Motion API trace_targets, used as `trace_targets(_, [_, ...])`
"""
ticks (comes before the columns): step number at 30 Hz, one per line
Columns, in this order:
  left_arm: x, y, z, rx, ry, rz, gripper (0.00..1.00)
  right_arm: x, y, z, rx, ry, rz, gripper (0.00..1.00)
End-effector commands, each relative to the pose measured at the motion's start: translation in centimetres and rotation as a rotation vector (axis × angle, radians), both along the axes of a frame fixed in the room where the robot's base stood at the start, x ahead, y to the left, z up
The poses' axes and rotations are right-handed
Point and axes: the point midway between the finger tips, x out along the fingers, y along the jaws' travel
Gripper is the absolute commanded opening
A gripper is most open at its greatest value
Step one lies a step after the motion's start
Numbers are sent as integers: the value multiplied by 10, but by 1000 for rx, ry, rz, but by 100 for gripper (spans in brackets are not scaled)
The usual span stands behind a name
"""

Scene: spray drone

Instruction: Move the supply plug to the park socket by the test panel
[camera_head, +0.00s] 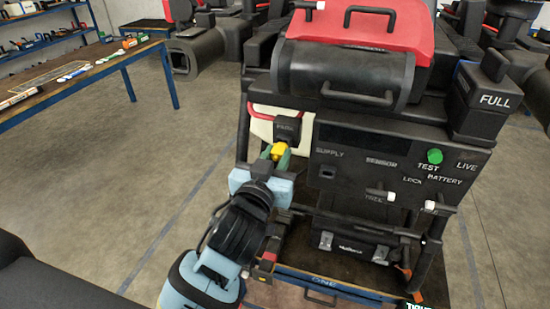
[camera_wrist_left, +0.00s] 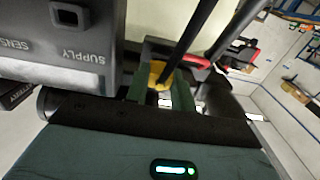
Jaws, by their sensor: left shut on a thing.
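The supply plug (camera_head: 278,150) is yellow, and my left gripper (camera_head: 274,156) is shut on it. In the left wrist view the yellow plug (camera_wrist_left: 158,75) sits between the green fingers. The park socket (camera_head: 287,129) is a black block by the left edge of the dark test panel (camera_head: 350,193). The plug is right at the block's lower front; I cannot tell whether it is seated in it. The SUPPLY socket (camera_head: 327,172) on the panel looks empty, and it also shows in the left wrist view (camera_wrist_left: 69,15). My right gripper is not in view.
The panel carries a green button (camera_head: 435,156) and several white-tipped levers. A red hose (camera_head: 262,114) curves above the park socket. A red-topped drone body (camera_head: 347,68) stands above the panel. A workbench (camera_head: 85,72) is at the upper left; open floor lies between.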

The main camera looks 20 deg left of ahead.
Motion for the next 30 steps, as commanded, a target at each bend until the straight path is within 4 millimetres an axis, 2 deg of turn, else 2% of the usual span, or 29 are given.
trace_targets(24, [18,0,0,0,0,1,0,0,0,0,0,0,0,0])
trace_targets(25, [17,0,0,0,0,1,28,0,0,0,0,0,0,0])
trace_targets(30, [17,0,0,0,0,1,50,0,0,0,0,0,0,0])
